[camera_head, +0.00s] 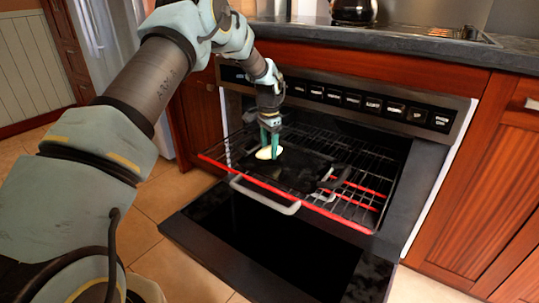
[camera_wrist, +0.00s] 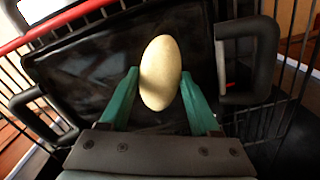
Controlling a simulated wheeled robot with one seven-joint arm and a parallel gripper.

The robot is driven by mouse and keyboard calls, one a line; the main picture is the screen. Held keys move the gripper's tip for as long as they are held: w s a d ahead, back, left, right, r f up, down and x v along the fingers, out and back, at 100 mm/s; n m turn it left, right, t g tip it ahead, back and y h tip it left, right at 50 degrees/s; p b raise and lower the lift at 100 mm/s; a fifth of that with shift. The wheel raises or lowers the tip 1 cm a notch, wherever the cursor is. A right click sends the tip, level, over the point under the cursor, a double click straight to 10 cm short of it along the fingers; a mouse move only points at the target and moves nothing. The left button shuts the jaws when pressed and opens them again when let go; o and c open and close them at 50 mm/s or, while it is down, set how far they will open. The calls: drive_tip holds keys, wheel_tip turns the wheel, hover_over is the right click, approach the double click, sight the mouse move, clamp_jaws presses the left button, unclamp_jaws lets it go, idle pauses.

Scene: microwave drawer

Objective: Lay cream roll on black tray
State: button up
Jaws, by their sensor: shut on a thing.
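The cream roll (camera_wrist: 160,73) is a pale, oval piece held between the green fingers of my gripper (camera_wrist: 160,98). In the head view the roll (camera_head: 268,153) shows at the tip of my gripper (camera_head: 270,138), over the black tray (camera_head: 295,170). The tray sits on the pulled-out oven rack. In the wrist view the dark tray (camera_wrist: 90,70) lies behind the roll, with a handle on each side. I cannot tell whether the roll touches the tray.
The control panel (camera_head: 350,97) and counter (camera_head: 400,38) are above. A kettle (camera_head: 353,10) stands on the counter.

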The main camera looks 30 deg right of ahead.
wheel_tip(320, 180, down, 2)
drive_tip(key=shift+f, duration=0.1)
drive_tip(key=o, duration=1.4)
drive_tip(key=shift+c, duration=0.2)
